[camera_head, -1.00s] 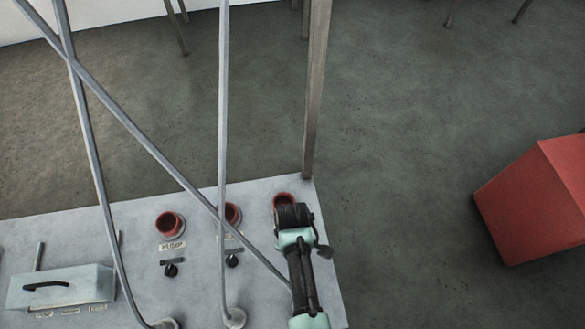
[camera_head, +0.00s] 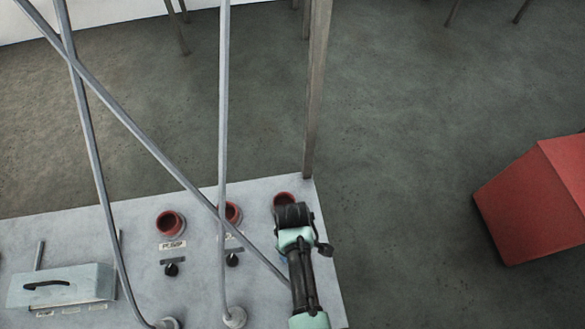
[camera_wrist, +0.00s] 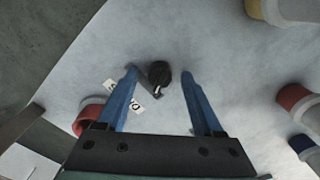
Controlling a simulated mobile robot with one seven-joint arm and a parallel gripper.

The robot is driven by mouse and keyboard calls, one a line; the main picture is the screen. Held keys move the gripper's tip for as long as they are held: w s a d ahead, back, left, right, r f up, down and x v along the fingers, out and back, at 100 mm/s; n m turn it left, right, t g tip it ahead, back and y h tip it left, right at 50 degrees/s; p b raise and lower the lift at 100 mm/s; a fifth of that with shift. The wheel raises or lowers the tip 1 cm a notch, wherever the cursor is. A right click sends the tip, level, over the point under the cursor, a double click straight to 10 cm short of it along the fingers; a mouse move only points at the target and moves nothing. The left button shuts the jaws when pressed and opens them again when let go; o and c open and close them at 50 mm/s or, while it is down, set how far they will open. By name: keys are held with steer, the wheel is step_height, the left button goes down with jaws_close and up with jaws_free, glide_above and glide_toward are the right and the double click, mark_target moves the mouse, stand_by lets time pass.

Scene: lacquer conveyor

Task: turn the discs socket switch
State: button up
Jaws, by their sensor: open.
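The discs socket switch (camera_wrist: 160,80) is a black knob with a light pointer mark on the grey panel. In the wrist view it lies between the tips of the two blue fingers of my gripper (camera_wrist: 158,72). The fingers are apart, with a visible gap on each side of the knob. A white label (camera_wrist: 122,97), partly hidden by the left finger, sits beside it. A red socket (camera_wrist: 90,114) lies beyond the label. In the head view the arm hides this switch, and its red socket (camera_head: 284,198) shows just behind my wrist.
Two other red sockets (camera_head: 170,223) (camera_head: 233,212) with black switches (camera_head: 171,269) (camera_head: 232,260) stand to the left. A pale box with a black handle (camera_head: 62,286) is at left. A red block (camera_head: 535,205) stands at right.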

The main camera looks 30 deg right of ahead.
steer(key=shift+r, duration=0.1)
step_height(320, 180, up, 13)
stand_by(0.5)
stand_by(0.4)
